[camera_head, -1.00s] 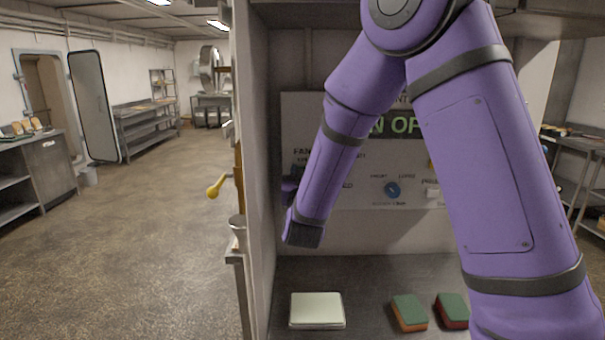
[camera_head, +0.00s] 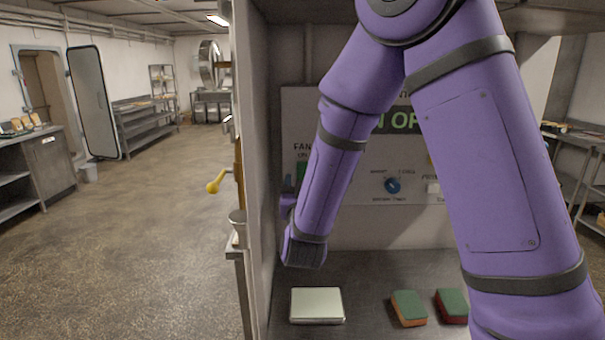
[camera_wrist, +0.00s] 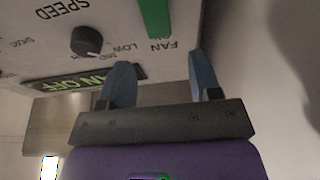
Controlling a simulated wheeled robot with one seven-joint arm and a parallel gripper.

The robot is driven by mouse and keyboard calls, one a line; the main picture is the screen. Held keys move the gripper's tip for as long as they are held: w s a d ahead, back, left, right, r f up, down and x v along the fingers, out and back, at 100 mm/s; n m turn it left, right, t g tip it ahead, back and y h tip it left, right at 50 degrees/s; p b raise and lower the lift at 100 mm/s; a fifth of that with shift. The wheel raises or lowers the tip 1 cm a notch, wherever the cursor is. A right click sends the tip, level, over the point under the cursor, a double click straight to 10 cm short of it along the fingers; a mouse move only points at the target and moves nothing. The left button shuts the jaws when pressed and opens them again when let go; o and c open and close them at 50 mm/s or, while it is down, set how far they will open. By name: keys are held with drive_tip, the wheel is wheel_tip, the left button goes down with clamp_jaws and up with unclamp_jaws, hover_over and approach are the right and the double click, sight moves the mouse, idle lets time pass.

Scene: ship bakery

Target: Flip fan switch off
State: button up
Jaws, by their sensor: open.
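The control panel (camera_head: 345,110) stands upright at the back of the bay, partly hidden by my arm. Its FAN label shows at its left side, with part of a green fan switch (camera_head: 301,170) below it. In the wrist view the panel appears upside down. There the green switch (camera_wrist: 155,17) is a long bar at the top edge, by the FAN label. My gripper (camera_wrist: 163,78) is open and empty, its two blue fingers apart. The switch lies beyond the fingertips, roughly in line with the gap between them, and does not touch them. In the head view the fingers are not clearly visible.
A black speed knob (camera_wrist: 87,41) is beside the switch in the wrist view. A pale flat box (camera_head: 317,306) and two sponges (camera_head: 408,308) (camera_head: 452,305) lie on the counter. A side wall (camera_head: 258,200) bounds the bay closely on the left.

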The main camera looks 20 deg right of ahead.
drive_tip(key=shift+v, duration=2.55)
